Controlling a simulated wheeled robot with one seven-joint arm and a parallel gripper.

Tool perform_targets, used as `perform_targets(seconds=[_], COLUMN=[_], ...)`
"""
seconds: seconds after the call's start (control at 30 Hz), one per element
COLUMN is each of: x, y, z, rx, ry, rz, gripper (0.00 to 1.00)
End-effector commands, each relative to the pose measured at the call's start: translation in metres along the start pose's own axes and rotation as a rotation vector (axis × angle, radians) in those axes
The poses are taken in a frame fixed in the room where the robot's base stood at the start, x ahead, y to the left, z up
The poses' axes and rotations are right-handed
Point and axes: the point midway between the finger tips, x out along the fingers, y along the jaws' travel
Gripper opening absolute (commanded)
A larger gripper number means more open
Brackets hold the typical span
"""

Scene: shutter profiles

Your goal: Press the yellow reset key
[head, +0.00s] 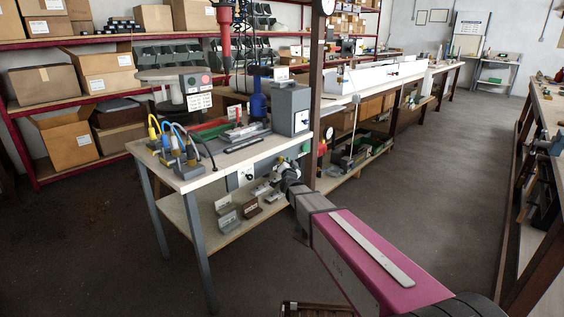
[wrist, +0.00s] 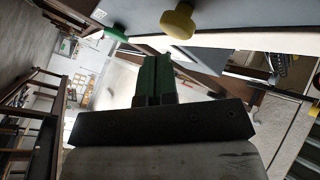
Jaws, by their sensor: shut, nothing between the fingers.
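The yellow reset key (wrist: 178,21) is a round yellow knob on a grey panel at the top of the wrist view. My gripper (wrist: 154,58) has its green-faced fingers shut with nothing between them. In that view the fingertips are below and left of the yellow key, with a visible gap in the picture. In the head view my gripper (head: 281,166) is at the panel (head: 236,180) under the workbench's front edge. The yellow key cannot be made out there; my gripper and wrist cover part of the panel.
A green knob (wrist: 115,33) sits left of the yellow key. The workbench (head: 181,178) carries cables, a grey box (head: 291,108) and a blue bottle (head: 259,101). Small brackets lie on its lower shelf (head: 205,233). A dark post (head: 316,95) stands just behind my gripper. The floor aisle at right is clear.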

Motion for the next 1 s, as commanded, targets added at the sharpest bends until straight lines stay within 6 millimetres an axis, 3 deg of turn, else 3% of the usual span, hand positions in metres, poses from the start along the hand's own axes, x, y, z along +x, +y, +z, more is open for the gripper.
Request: perform_targets(seconds=[1.0], x=[0.0063], y=[-0.0046], z=[0.0043], rx=[0.000], ry=[0.000], rz=[0.000], gripper=[0.00])
